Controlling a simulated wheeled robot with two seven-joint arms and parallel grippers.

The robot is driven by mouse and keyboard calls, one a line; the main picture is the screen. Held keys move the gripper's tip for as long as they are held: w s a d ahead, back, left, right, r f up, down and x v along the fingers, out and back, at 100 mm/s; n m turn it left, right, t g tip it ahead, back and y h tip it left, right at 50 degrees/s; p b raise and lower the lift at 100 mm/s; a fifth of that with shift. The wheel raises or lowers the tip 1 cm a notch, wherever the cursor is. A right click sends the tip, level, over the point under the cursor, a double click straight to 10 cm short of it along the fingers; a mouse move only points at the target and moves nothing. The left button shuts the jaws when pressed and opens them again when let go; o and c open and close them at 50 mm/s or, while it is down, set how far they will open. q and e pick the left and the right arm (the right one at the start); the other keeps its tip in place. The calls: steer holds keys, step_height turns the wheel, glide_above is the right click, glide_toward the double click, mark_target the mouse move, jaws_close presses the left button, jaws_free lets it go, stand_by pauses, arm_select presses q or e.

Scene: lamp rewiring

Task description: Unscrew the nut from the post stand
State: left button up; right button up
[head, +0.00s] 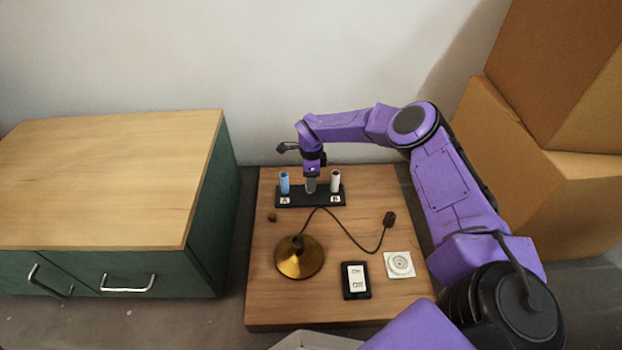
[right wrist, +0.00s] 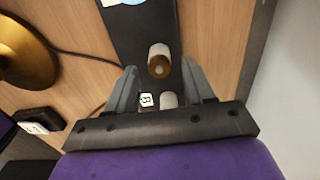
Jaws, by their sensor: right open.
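The black post stand (head: 293,200) is at the back of the wooden board. It has a blue post (head: 284,183) by label A and a white post (head: 335,181) by label B. My right gripper (head: 311,178) points down between these posts. In the right wrist view, its open fingers (right wrist: 158,66) are on either side of a pale middle post (right wrist: 158,58) with a tan centre. I cannot tell whether they touch it. The white post (right wrist: 168,100) is closer to the gripper's base. I cannot make out a separate nut on the stand. My left gripper is not in view.
A brass lamp base (head: 299,258) with a dark cord stands on the board (head: 345,315). A small brown piece (head: 272,217), an on/off switch (head: 356,280) and a white socket (head: 399,265) lie around it. A cabinet (head: 110,180) is left; cardboard boxes (head: 530,165) are right.

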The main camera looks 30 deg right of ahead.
jaws_close()
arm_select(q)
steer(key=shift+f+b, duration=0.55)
arm_select(e)
steer(key=n, duration=0.2)
steer(key=shift+f+n, duration=0.2)
steer(key=shift+n, duration=0.1)
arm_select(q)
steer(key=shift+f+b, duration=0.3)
arm_select(e)
steer(key=n, duration=0.4)
steer(key=shift+w+r, duration=0.1)
steer(key=shift+r, duration=0.05)
steer(key=shift+r+n, duration=0.1)
steer(key=shift+n, duration=0.7)
